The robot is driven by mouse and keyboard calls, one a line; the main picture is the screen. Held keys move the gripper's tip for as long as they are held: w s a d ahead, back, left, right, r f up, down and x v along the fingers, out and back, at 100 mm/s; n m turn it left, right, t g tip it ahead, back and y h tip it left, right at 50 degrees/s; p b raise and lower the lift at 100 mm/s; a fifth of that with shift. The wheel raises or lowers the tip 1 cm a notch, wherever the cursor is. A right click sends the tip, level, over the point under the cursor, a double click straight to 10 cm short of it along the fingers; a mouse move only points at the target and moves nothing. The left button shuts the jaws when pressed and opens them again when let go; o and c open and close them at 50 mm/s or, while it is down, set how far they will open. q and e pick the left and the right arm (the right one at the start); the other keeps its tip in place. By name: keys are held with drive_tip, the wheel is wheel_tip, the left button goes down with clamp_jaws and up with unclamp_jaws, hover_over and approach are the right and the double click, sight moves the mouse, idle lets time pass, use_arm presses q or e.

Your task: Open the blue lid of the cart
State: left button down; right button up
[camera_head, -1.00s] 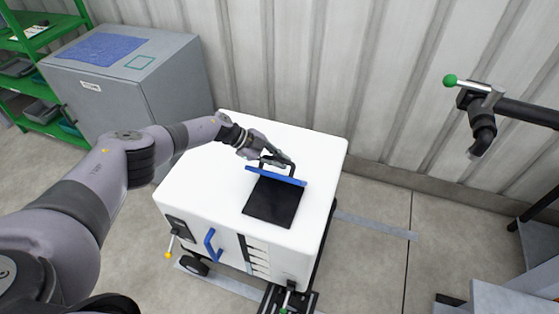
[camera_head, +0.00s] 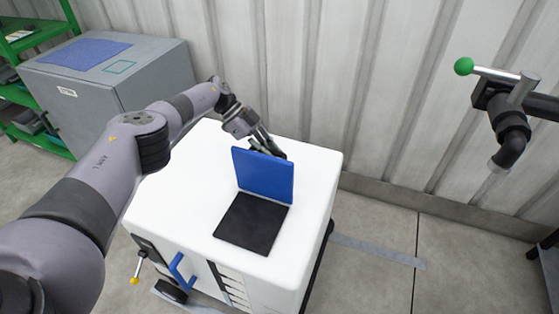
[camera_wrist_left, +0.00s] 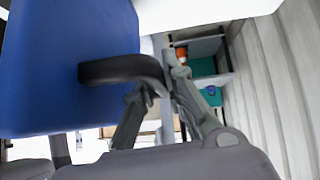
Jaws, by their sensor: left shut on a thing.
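The white cart (camera_head: 315,185) stands in the middle of the head view. Its blue lid (camera_head: 263,176) stands raised at the far edge of a black square area (camera_head: 252,224) on top, with a broad blue face towards me. My left gripper (camera_head: 270,148) is behind the lid, partly hidden by it. In the left wrist view the blue lid (camera_wrist_left: 70,60) carries a black curved handle (camera_wrist_left: 115,69), and the left gripper (camera_wrist_left: 158,90) is shut on this handle. My right gripper is in neither view.
A grey cabinet (camera_head: 110,85) with a blue top patch stands at the left, beside a green shelf (camera_head: 40,45). A ribbed wall (camera_head: 370,80) is behind the cart. A black pipe with a green-knobbed lever (camera_head: 464,66) juts in at the right. The floor right of the cart is clear.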

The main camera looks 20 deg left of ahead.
use_arm(q)
drive_tip(key=shift+w, duration=0.15)
drive_tip(key=shift+r, duration=0.1)
drive_tip(key=c, duration=2.1)
unclamp_jaws()
drive_tip(key=shift+o, duration=2.2)
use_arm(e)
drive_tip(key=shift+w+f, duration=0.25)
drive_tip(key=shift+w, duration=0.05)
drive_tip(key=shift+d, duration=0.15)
